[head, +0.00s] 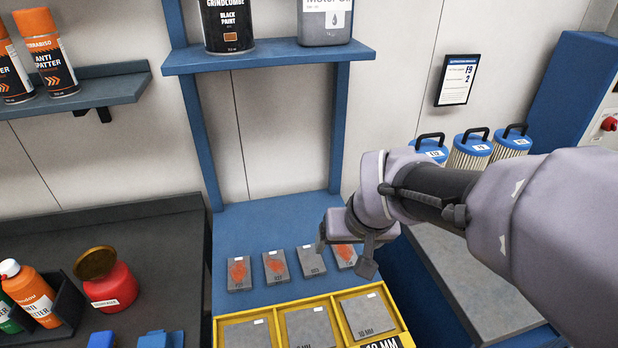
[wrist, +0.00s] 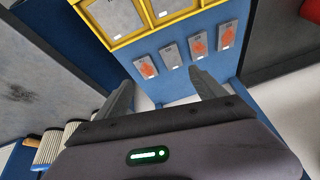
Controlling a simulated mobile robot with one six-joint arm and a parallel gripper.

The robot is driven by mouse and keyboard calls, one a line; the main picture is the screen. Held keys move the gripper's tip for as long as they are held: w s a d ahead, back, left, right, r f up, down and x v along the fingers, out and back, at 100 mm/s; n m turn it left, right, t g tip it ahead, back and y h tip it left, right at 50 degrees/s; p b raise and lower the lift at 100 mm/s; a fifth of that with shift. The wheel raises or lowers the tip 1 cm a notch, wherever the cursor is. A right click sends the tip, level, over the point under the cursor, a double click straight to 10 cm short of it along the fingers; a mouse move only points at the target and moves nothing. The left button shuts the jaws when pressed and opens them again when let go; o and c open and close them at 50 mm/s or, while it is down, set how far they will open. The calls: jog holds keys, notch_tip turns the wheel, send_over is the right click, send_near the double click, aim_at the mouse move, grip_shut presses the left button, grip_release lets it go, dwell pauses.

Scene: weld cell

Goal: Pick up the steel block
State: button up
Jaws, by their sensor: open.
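Several small grey steel blocks lie in a row on the blue shelf. One is plain grey (head: 311,264), third from the left in the head view; it also shows in the wrist view (wrist: 171,53). The other blocks carry orange-red patches: the far left one (head: 239,273), the second (head: 276,266) and the far right one (head: 344,255), partly behind my gripper. Each has a small white label. My gripper (head: 344,256) is open and empty, above the right end of the row. In the wrist view its fingers (wrist: 163,84) point toward the row, apart from the blocks.
A yellow tray (head: 333,297) with larger grey plates marked 10 MM stands in front of the row. Blue shelf uprights (head: 202,135) flank the space, with an upper shelf (head: 270,57) holding cans. Blue-capped filters (head: 470,152) stand at right, a red jar (head: 112,287) at left.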

jog(key=n, duration=0.2)
send_near(311, 259)
jog(key=shift+g, duration=0.3)
jog(key=b+x, duration=0.6)
jog(key=x, duration=0.2)
jog(key=shift+w+b, duration=0.25)
jog(key=shift+b, duration=0.15)
jog(key=shift+r, duration=0.1)
jog(key=shift+c, duration=0.2)
grip_shut()
